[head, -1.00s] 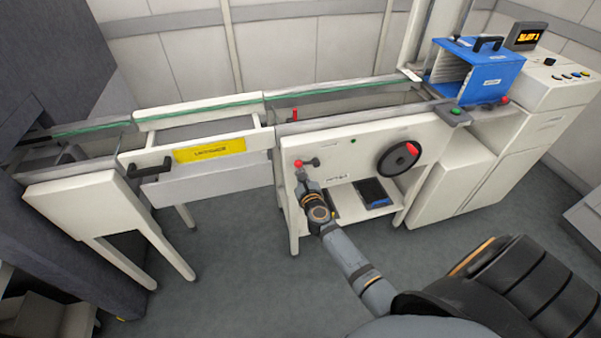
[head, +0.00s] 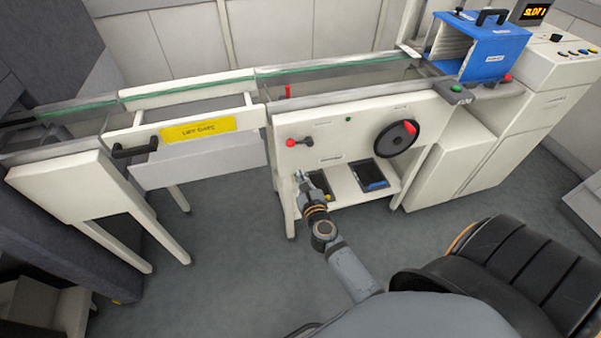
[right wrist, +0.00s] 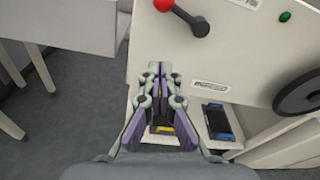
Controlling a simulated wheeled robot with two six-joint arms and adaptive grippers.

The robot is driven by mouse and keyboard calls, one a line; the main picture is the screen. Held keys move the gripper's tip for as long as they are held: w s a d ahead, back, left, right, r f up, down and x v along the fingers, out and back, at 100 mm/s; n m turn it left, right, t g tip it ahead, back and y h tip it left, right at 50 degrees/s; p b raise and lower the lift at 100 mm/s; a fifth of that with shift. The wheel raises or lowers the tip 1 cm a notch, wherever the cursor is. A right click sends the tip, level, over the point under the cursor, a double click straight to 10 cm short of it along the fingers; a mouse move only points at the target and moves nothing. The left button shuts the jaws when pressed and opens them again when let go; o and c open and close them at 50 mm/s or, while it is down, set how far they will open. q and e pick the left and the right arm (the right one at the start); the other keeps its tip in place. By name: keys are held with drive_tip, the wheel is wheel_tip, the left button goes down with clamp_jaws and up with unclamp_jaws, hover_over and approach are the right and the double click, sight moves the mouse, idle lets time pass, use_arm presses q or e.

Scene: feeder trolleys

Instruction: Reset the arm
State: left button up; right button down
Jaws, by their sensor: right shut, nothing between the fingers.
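My right arm (head: 350,272) reaches forward from the bottom of the head view. My right gripper (head: 300,178) is shut and empty in front of the white machine panel, below the red-knobbed lever (head: 298,142) and apart from it. In the right wrist view the gripper's fingertips (right wrist: 160,72) are together, and the red-knobbed lever (right wrist: 182,12) stands above them, clear of the fingers. My left gripper is not in view.
A black handwheel (head: 396,140) sits right of the lever. A shelf below holds dark trays (head: 373,173). A yellow-labelled gate (head: 198,130) with a black handle is at left. A blue box (head: 480,48) stands on the conveyor's right end. Grey floor is open in front.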

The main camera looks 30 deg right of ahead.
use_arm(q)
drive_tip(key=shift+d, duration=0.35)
use_arm(e)
drive_tip(key=s+a+f+n+g+y+p, duration=0.1)
drive_tip(key=s+f+n+g, duration=0.1)
drive_tip(key=s+f+n, duration=0.55)
drive_tip(key=s+a+f+n+g+y+p, duration=0.1)
drive_tip(key=s+f+n+g+y, duration=0.2)
drive_tip(key=f+n, duration=0.65)
drive_tip(key=s+a+f+n+g+p, duration=0.1)
drive_tip(key=s+f+n+g, duration=0.1)
drive_tip(key=s+f+n, duration=0.65)
use_arm(q)
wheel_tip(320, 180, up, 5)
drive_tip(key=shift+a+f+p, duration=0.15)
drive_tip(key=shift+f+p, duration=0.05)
drive_tip(key=shift+p, duration=0.65)
use_arm(e)
drive_tip(key=s+d+f+n+g, duration=0.1)
drive_tip(key=s+f+n+g, duration=0.2)
drive_tip(key=s, duration=0.8)
drive_tip(key=s+d+f+n+g, duration=0.2)
drive_tip(key=s+f+n+g, duration=0.2)
drive_tip(key=s+f+n, duration=0.4)
drive_tip(key=s+f, duration=0.1)
drive_tip(key=s, duration=0.3)
drive_tip(key=shift+s+d+f+g+h, duration=0.15)
drive_tip(key=shift+d+f+g+h, duration=0.05)
drive_tip(key=shift+f+g+h, duration=0.1)
